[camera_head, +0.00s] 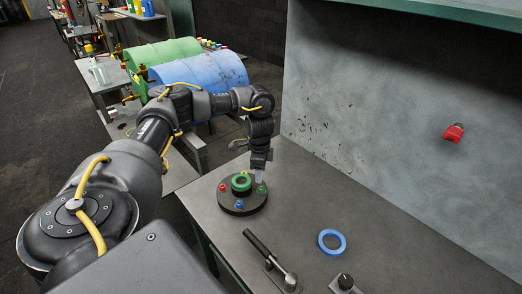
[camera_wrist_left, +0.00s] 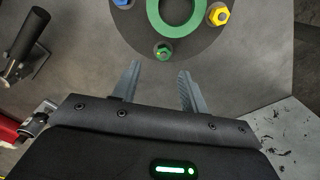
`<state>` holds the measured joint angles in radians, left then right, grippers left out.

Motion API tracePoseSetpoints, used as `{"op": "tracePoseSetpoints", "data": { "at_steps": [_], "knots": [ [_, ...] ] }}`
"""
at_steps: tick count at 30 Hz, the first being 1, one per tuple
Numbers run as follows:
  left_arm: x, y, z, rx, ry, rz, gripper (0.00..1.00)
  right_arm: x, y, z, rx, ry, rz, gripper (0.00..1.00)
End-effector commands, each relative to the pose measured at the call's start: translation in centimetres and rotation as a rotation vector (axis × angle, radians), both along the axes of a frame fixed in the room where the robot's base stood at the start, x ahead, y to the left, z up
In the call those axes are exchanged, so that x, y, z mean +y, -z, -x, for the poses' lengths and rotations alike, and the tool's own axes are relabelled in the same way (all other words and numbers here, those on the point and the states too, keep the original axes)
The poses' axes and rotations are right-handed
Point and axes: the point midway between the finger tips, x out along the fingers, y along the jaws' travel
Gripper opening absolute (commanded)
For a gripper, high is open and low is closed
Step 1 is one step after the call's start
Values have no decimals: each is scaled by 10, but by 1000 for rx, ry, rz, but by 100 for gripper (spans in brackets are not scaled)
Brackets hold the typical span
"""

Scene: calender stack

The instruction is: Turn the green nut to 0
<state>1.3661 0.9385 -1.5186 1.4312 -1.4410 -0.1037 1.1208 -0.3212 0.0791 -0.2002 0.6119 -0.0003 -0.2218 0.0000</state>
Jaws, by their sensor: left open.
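The green nut (camera_wrist_left: 163,53) is a small hex piece near the edge of a dark round base (camera_wrist_left: 205,43) with a green ring (camera_wrist_left: 165,28) at its middle. A yellow nut (camera_wrist_left: 218,15) and a blue nut (camera_wrist_left: 122,3) sit on the same base. In the head view the green nut (camera_head: 262,190) is at the base's right side. My left gripper (camera_head: 258,180) points down beside it. In the left wrist view, my left gripper (camera_wrist_left: 159,72) is open and empty, with the green nut just beyond and between its fingertips. My right gripper is not in view.
The base stands on a grey table (camera_head: 300,200). A blue ring (camera_head: 331,242), a black-handled lever (camera_head: 258,243) and a dark knob (camera_head: 345,282) are nearer the front. A grey panel (camera_head: 370,110) with a red item (camera_head: 454,132) rises behind. Blue (camera_head: 205,72) and green drums stand back left.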

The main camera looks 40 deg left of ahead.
Motion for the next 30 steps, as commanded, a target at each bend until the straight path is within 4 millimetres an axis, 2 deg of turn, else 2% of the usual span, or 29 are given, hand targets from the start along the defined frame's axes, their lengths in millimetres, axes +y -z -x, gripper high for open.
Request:
{"op": "tracePoseSetpoints", "data": {
  "at_steps": [3,9,11,14,20,25,30],
  "knots": [
    [0,23,0,6,-1,-2,44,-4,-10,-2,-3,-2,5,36],
    [1,57,0,6,-2,-1,44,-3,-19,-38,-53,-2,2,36],
    [1,64,0,4,-3,0,44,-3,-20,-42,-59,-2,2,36],
    [1,73,0,3,-3,0,44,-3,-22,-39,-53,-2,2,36],
    [1,78,-1,0,-1,0,44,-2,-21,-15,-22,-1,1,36],
    [1,78,-1,0,-1,0,44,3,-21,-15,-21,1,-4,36],
    [1,78,-1,1,-2,1,21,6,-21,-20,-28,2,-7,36]
  ]
}}
